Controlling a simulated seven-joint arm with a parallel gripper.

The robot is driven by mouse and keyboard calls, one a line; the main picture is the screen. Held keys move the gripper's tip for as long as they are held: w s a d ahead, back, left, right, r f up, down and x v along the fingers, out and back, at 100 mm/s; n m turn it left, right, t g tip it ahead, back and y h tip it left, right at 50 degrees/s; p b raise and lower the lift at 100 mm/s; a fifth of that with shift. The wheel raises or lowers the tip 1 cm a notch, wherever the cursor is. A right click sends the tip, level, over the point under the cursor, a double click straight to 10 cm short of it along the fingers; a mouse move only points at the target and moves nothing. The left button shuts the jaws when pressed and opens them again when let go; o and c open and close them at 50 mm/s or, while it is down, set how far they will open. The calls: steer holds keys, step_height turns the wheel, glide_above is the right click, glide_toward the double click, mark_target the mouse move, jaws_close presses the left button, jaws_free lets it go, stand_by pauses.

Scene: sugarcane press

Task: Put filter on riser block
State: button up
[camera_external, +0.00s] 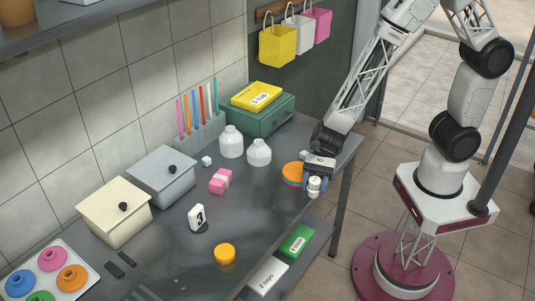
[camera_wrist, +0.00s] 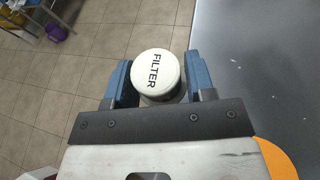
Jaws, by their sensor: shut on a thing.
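The filter (camera_wrist: 156,73) is a white round piece with FILTER printed on its top. My gripper (camera_wrist: 158,82) is shut on it, with one blue finger at each side. In the external view the filter (camera_external: 314,186) shows as a small white piece below my gripper (camera_external: 317,174), near the table's right edge. The wrist view shows the floor on its left and the table's edge close by. No label marks a riser block, and I cannot tell which thing it is.
An orange disc on a blue piece (camera_external: 292,174) is beside my gripper. The middle front is mostly clear.

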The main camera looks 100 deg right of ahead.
steer(key=w+a+r+n+g+y, duration=0.1)
steer(key=w+a+n+g, duration=0.3)
steer(key=w+a, duration=0.6)
steer(key=w+r+g, duration=0.1)
steer(key=w, duration=0.3)
steer(key=shift+w+a+r+y, duration=0.2)
steer(key=shift+r+y, duration=0.1)
steer(key=shift+r, duration=0.1)
glide_above(224, 251)
steer(key=shift+f, duration=0.75)
steer(key=shift+f, duration=0.1)
steer(key=shift+s+f, duration=0.1)
steer(key=shift+f, duration=1.55)
steer(key=shift+f, duration=0.15)
steer(key=o, duration=0.9)
